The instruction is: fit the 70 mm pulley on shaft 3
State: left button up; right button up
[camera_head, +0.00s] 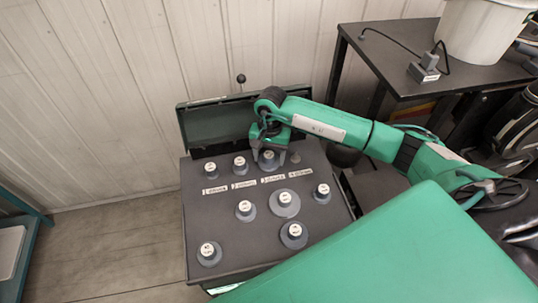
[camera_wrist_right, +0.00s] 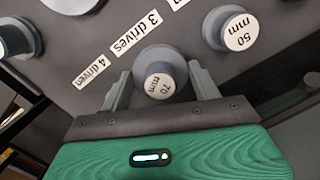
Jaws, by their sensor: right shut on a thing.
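The 70 mm pulley (camera_wrist_right: 158,68), a grey disc with a white-topped hub, is between the fingers of my right gripper (camera_wrist_right: 160,88), which is shut on it. In the head view the pulley (camera_head: 268,157) is at the back row of the dark panel, behind the "3 drives" label (camera_head: 272,179). In the right wrist view that label (camera_wrist_right: 135,35) lies beside it. The pulley stands at the place of shaft 3. It hides the shaft, and I cannot tell whether it is fully down. My left gripper is not in view.
A 50 mm pulley (camera_wrist_right: 238,30) stands beside it; another pulley (camera_head: 210,169) is farther left. Several loose pulleys, including a wide one (camera_head: 285,205), occupy the panel's (camera_head: 225,240) front. A small grey post (camera_head: 295,157) is close right. A raised lid (camera_head: 215,125) borders the back.

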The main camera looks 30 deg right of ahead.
jog(key=shift+f, duration=0.25)
jog(key=o, duration=1.1)
jog(key=r+p, duration=0.1)
jog(key=r, duration=0.3)
jog(key=w+r+p, duration=0.1)
jog(key=r, duration=0.4)
jog(key=d+r+p, duration=0.1)
jog(key=r, duration=0.3)
jog(key=shift+w+r+p, duration=0.15)
jog(key=shift+r+p, duration=0.2)
jog(key=shift+r, duration=0.05)
